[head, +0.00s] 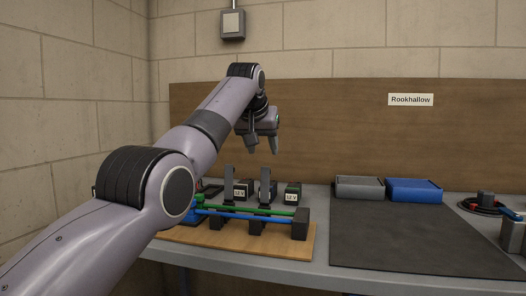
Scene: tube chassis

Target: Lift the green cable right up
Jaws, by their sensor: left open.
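The green cable (271,210) runs roughly level across the dark holders of the tube chassis, just behind a blue cable or tube (241,215). Its left end is partly hidden by my left arm. A dark end block (300,223) stands at the right end. The chassis sits on a wooden board (283,244). My left gripper (262,148) hangs above and behind the cable, fingers pointing down. It is open, apart from the cable, with nothing seen between its fingers. My right gripper is not in view.
Small blocks marked 12 V (292,195) and dark upright posts (229,185) stand behind the cable. Grey (360,187) and blue (414,190) boxes sit at the back. The dark mat (415,238) is clear. A coiled cable (483,207) lies at far right.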

